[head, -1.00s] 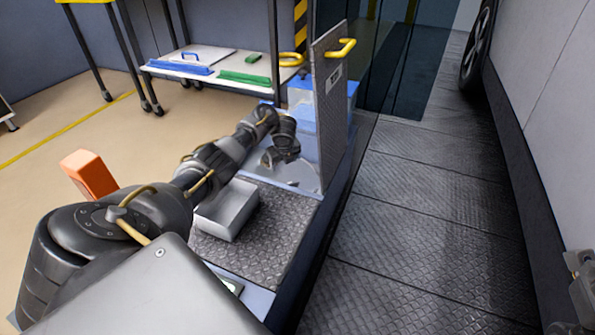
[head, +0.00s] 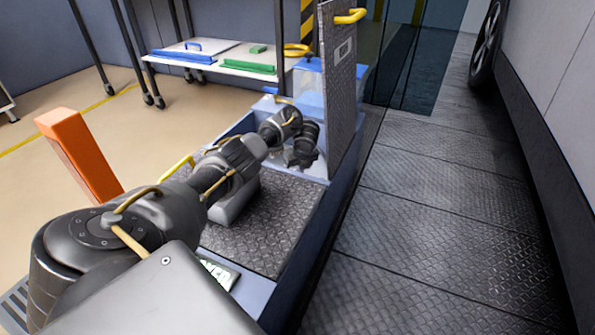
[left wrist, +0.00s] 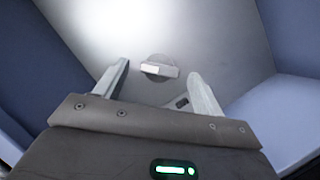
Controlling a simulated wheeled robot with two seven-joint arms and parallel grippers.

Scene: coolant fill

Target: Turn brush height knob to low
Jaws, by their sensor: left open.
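The knob (left wrist: 158,69) shows in the left wrist view as a small grey round dial with a pale raised bar across it. The bar lies nearly level in that picture. The knob sits on a pale grey panel (left wrist: 205,38), ahead of and between my left gripper's two fingers. My left gripper (head: 303,160) is open and empty, with its fingers apart on either side of the knob's place in the wrist view. I cannot tell whether they touch the panel. In the head view it reaches into a recess beside an upright plate, and the knob is hidden. My right gripper is not in view.
The upright treadplate panel (head: 340,90) with a yellow handle (head: 350,16) stands just right of my left gripper. A treadplate deck (head: 270,225) and an orange post (head: 78,150) are nearer. A shelf cart (head: 222,62) stands behind. The dark floor at right is clear.

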